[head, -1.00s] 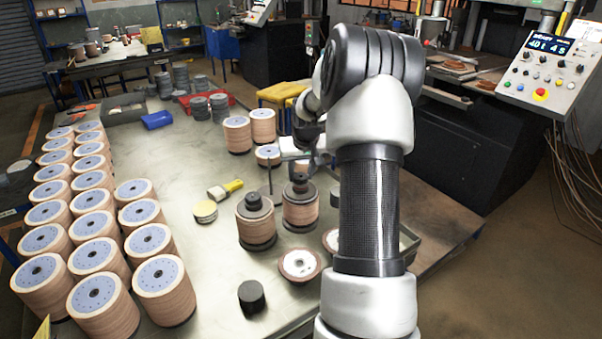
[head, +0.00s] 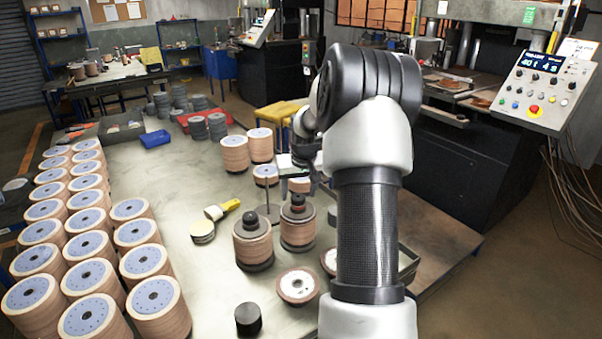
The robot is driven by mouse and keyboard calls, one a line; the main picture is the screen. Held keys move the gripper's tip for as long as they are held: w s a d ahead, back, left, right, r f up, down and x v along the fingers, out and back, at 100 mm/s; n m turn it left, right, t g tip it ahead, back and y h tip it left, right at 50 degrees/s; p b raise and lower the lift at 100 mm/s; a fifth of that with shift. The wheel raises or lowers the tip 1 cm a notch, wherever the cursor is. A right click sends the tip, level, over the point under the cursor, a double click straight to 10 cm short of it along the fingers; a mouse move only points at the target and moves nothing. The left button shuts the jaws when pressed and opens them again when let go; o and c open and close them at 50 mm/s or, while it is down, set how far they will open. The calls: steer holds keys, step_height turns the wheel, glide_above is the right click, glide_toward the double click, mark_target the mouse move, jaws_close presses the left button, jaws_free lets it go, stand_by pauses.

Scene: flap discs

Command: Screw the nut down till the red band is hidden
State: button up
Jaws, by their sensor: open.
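A stack of tan flap discs (head: 298,232) stands on the table with a dark flange on its top. A dark nut (head: 297,199) sits above it on the spindle, and a thin red band (head: 298,208) shows just under the nut. My gripper (head: 310,165) is open behind and above this stack, apart from the nut. Its fingers are small, dark and partly hidden by my arm. To the left, a second stack (head: 253,243) carries a dark top piece, with a thin upright rod behind it.
Rows of disc stacks (head: 92,265) fill the table's left side. A loose flap disc (head: 297,285), a black cylinder (head: 248,319) and a yellow-handled brush (head: 222,209) lie nearby. More stacks (head: 235,153) stand behind. A control panel (head: 543,80) stands at the right.

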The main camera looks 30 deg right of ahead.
steer(key=v, duration=1.6)
steer(key=shift+s, duration=0.1)
steer(key=shift+c, duration=1.3)
steer(key=w+d+f+m+g, duration=0.1)
steer(key=w+f+m, duration=0.1)
steer(key=f+m, duration=0.2)
steer(key=w+f+m+g+y+b, duration=0.1)
steer(key=w+f+m, duration=0.1)
steer(key=f+m, duration=0.2)
steer(key=w+d+f+m+g, duration=0.1)
steer(key=w+f+m+g, duration=0.1)
steer(key=f+m, duration=0.2)
steer(key=shift+w+d+f+m+y+b, duration=0.3)
steer(key=shift+w+d+m+b, duration=0.1)
steer(key=shift+m, duration=0.3)
steer(key=shift+f+b, duration=0.65)
steer(key=shift+f, duration=1.2)
